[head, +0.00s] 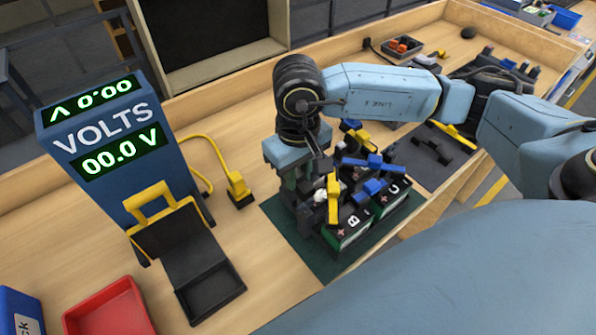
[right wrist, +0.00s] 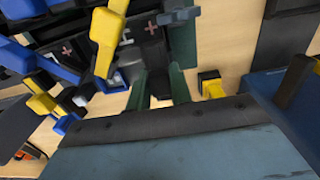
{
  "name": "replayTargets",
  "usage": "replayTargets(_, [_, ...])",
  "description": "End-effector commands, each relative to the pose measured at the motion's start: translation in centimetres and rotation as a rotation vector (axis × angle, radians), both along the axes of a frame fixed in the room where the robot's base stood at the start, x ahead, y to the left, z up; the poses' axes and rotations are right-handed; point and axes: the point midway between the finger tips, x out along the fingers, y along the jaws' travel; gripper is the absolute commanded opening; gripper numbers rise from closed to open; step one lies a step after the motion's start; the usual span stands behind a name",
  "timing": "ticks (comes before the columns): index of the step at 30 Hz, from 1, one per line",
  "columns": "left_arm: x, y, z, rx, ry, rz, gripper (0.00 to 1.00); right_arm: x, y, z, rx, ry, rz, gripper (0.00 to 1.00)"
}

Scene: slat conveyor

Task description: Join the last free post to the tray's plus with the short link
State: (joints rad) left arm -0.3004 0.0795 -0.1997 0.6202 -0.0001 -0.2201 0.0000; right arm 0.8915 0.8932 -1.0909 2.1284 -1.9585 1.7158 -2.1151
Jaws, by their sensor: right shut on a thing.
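My right gripper (head: 304,205) points down at the left side of the battery tray. In the right wrist view its green fingers (right wrist: 159,88) are closed on a small dark piece, mostly hidden, which I take for the short link. The batteries (head: 352,226), black with green sides and marked with letters and plus signs, stand together on a dark green mat (head: 297,243). A yellow link (head: 333,200) stands close beside the gripper and also shows in the wrist view (right wrist: 106,36). Blue links (head: 374,187) lie across the battery tops. I cannot tell whether the held piece touches a post. My left gripper is out of view.
A blue meter (head: 110,140) reads 00.0 V. A yellow plug (head: 238,188) on a cable stands left of the mat. A black holder with yellow handle (head: 190,250) and a red bin (head: 108,308) are nearer left. A dark bracket (head: 430,145) lies at right.

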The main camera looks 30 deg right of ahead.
Motion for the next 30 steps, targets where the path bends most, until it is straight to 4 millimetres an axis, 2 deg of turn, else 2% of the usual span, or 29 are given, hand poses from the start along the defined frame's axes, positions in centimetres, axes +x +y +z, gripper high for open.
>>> replayTargets(5, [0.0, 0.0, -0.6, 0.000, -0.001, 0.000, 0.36, 0.0, 0.0, -0.5, 0.000, 0.000, 0.000, 0.00])
replayTargets(6, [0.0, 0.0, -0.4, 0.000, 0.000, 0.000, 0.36, 0.0, 0.0, -0.4, 0.000, 0.000, 0.000, 0.26])
replayTargets(11, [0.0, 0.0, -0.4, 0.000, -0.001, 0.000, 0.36, 0.0, 0.0, -0.3, 0.000, 0.000, 0.000, 0.47])
replayTargets(19, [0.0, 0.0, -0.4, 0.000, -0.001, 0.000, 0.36, 0.0, 0.0, -0.3, 0.000, 0.000, 0.000, 0.47])
replayTargets(22, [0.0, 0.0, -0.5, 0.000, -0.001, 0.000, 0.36, 0.1, 0.0, 0.3, 0.000, -0.003, -0.001, 0.47])
replayTargets(26, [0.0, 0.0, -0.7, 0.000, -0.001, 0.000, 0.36, 0.1, 0.0, 2.3, 0.001, -0.006, 0.000, 0.47])
replayTargets(30, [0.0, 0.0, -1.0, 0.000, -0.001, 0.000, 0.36, 0.1, 0.0, 5.5, 0.001, -0.008, 0.000, 0.47])
